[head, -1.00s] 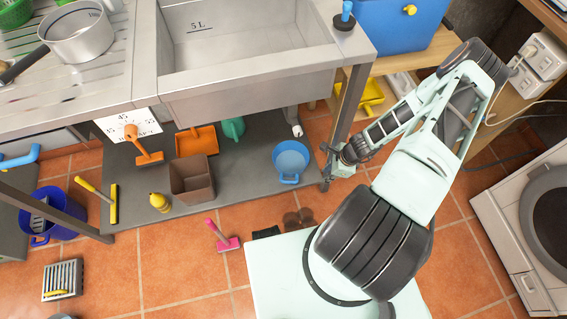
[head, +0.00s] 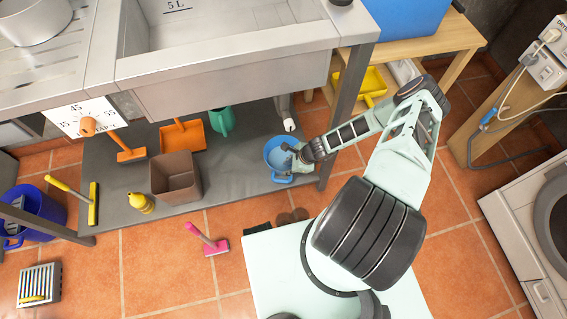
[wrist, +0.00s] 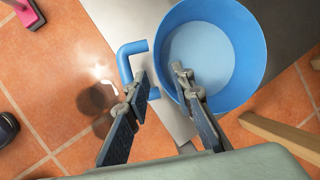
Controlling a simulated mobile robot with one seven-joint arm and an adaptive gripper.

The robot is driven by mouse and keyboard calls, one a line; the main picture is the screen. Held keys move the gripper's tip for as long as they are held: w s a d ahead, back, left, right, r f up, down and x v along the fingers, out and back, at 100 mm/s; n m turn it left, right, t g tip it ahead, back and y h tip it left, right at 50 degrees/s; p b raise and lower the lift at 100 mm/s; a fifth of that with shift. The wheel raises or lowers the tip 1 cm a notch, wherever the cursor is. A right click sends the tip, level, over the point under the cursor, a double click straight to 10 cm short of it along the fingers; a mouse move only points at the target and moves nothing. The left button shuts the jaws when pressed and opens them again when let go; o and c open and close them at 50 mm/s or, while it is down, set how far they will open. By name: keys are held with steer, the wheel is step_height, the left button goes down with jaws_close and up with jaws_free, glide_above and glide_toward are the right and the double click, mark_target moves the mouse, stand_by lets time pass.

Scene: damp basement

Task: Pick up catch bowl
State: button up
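The catch bowl, a blue round bowl with a tube-like side handle, stands on the grey lower shelf under the sink. It shows in the head view (head: 273,156) and, from above, in the wrist view (wrist: 205,52); it looks empty. Its blue handle (wrist: 132,62) sticks out to the left in the wrist view. My gripper (head: 294,157) is at the bowl's near right side. In the wrist view my gripper (wrist: 160,77) is open, with the right finger over the bowl's rim and the left finger beside the handle. Whether the fingers touch the bowl cannot be told.
The sink (head: 235,75) overhangs the shelf, and a metal leg (head: 341,120) stands just right of the bowl. A brown bin (head: 176,180), orange dustpan (head: 181,135) and green watering can (head: 222,121) are left of it. A pink brush (head: 208,240) lies on the tiles.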

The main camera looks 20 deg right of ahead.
steer(key=b+x, duration=0.1)
steer(key=x, duration=0.4)
steer(key=shift+a+f+b, duration=0.1)
steer(key=shift+f+b, duration=0.05)
steer(key=shift+b, duration=0.25)
jaws_close()
